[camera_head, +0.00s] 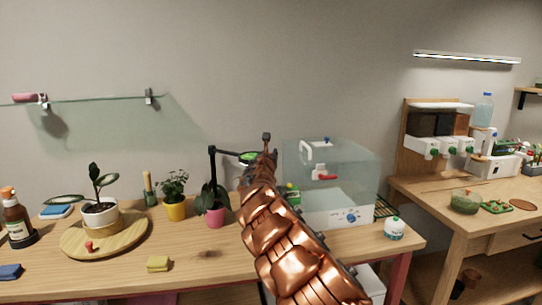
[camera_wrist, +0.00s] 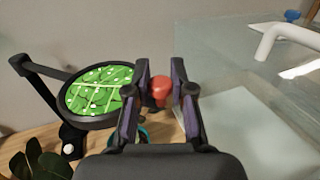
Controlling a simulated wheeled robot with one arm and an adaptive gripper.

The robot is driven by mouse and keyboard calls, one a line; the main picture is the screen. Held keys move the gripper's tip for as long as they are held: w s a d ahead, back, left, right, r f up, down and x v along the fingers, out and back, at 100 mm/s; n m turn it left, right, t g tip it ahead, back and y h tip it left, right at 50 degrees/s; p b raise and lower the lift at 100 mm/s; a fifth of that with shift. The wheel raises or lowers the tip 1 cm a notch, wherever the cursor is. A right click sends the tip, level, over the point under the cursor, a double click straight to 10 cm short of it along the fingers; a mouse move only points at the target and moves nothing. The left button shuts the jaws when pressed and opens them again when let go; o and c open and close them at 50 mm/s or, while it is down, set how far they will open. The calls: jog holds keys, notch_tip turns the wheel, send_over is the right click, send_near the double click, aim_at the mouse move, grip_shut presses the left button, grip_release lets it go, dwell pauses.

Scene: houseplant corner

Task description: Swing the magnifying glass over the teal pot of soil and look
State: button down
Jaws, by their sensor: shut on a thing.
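The magnifying glass stands on a black jointed arm (camera_head: 212,172) at the back of the bench. Its round black-rimmed lens (camera_wrist: 100,95) shows green with white spots and pale lines; in the head view the lens (camera_head: 248,157) is a green oval left of my gripper (camera_head: 268,152). In the wrist view my gripper (camera_wrist: 160,92) is shut on a red knob (camera_wrist: 161,91) just right of the lens rim. A teal curved rim (camera_wrist: 143,131), perhaps the teal pot, shows partly below the fingers. Its soil is hidden, and my arm covers that area in the head view.
A clear box (camera_head: 330,170) on a white base stands close on the right. A pink pot (camera_head: 215,216) and a yellow pot (camera_head: 175,211) stand left. A round wooden board (camera_head: 135,246) holds a white-potted plant. The front middle of the bench is mostly clear.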

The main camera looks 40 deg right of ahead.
jog(key=c, duration=1)
grip_release()
jog(key=shift+c, duration=0.2)
jog(key=shift+r, duration=0.1)
jog(key=shift+a+r, duration=0.1)
jog(key=shift+r, duration=4.75)
